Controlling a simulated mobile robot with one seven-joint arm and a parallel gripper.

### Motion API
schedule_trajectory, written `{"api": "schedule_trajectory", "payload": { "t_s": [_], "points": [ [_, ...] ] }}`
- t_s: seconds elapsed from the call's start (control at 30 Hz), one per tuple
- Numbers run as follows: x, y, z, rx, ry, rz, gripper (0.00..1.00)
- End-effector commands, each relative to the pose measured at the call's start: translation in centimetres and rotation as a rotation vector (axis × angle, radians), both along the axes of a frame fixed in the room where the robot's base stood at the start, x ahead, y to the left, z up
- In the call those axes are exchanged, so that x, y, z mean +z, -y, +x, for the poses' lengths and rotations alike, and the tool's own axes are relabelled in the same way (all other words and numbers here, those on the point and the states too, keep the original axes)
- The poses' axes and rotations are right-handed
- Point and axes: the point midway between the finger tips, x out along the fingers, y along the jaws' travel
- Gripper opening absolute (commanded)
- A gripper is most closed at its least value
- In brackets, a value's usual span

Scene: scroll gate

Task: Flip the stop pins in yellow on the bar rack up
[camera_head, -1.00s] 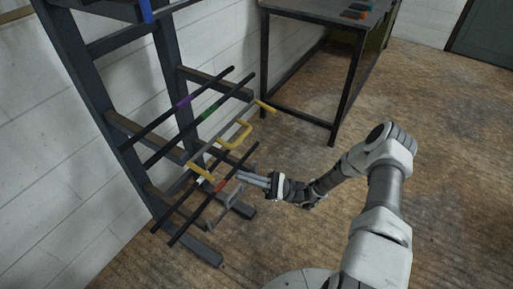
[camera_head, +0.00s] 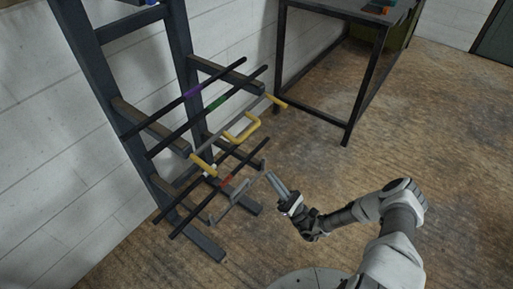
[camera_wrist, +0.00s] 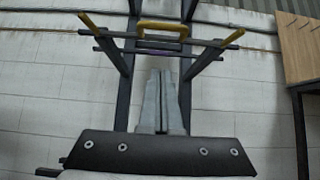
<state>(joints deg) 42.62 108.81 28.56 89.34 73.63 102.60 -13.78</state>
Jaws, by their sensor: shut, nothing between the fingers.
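The bar rack (camera_head: 181,75) is a dark frame against the wall with arms sticking out. On its middle tier a grey rod carries the yellow parts: a near stop pin (camera_head: 202,163), a far stop pin (camera_head: 276,101) and a U-shaped handle (camera_head: 242,129) between them. Both pins slant outward and down beyond the arm ends in the head view. In the wrist view the left pin (camera_wrist: 88,20), right pin (camera_wrist: 236,34) and handle (camera_wrist: 162,27) show near the top. My gripper (camera_head: 270,175) is shut and empty, right of the lower tier and below the yellow handle, apart from both.
Black bars with purple (camera_head: 193,91) and green (camera_head: 216,103) bands lie across the middle arms. A red-banded bar (camera_head: 227,181) lies on the lower tier, beside a grey handle (camera_head: 238,190). A dark table (camera_head: 345,12) stands behind. Floor at right is clear.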

Motion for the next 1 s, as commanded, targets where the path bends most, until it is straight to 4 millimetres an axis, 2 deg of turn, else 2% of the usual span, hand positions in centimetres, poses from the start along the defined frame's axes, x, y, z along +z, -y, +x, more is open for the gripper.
{"api": "schedule_trajectory", "payload": {
  "t_s": [0.17, 0.6, 0.8, 1.0],
  "points": [
    [1.1, -0.9, 0.7, 0.001, 0.001, 0.0, 0.0],
    [7.5, -5.9, 4.5, 0.003, 0.003, -0.001, 0.0],
    [10.0, -5.7, 4.4, 0.001, 0.001, -0.001, 0.0],
    [10.9, -5.8, 4.5, 0.001, 0.0, 0.0, 0.0]
  ]
}}
